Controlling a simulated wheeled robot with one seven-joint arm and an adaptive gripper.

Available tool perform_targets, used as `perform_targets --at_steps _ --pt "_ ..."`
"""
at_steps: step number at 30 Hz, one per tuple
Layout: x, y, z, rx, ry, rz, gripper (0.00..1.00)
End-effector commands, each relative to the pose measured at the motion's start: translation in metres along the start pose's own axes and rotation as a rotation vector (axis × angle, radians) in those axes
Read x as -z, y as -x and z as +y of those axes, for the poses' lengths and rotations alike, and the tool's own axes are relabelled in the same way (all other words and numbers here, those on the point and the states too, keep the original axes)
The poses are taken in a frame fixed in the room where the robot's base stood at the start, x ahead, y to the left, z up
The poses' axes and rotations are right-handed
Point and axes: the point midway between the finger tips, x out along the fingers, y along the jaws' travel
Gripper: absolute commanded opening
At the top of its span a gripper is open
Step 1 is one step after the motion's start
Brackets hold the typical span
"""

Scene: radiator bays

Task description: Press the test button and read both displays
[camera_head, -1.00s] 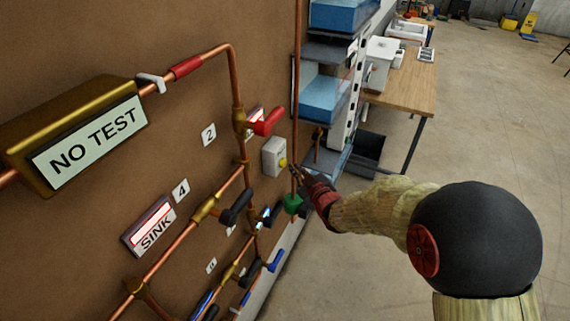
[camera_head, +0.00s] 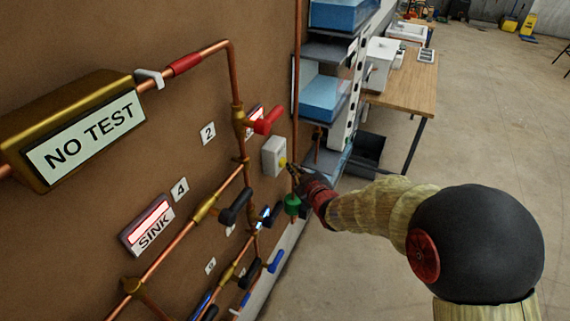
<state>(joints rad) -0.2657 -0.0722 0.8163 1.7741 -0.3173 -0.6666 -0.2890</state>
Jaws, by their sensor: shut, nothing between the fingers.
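The test button is a yellow knob (camera_head: 282,162) on a small pale box (camera_head: 272,156) fixed to the brown panel. My gripper (camera_head: 290,168) is shut and empty, its tips at or just beside the yellow knob; I cannot tell whether they touch. One display (camera_head: 88,136) in a brass housing at the left reads "NO TEST". A smaller sign (camera_head: 150,229) below it reads "SINK" under a red-edged light strip. Another red-edged plate (camera_head: 254,118) is mostly hidden behind a red valve handle (camera_head: 267,121).
Copper pipes (camera_head: 233,75) run across the panel with black, blue and green (camera_head: 292,204) valve handles close to my gripper. Shelves with blue bins (camera_head: 327,97) and a wooden bench (camera_head: 406,85) stand beyond. Open floor (camera_head: 480,125) lies to the right.

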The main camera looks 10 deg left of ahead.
Motion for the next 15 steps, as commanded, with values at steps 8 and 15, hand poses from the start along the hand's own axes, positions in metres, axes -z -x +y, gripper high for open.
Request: perform_targets --at_steps 8,15 --pt "0.0012 -0.0024 -0.0017 0.000 0.000 0.000 0.00" --pt "0.0025 -0.0042 -0.0029 0.000 0.000 0.000 0.00"
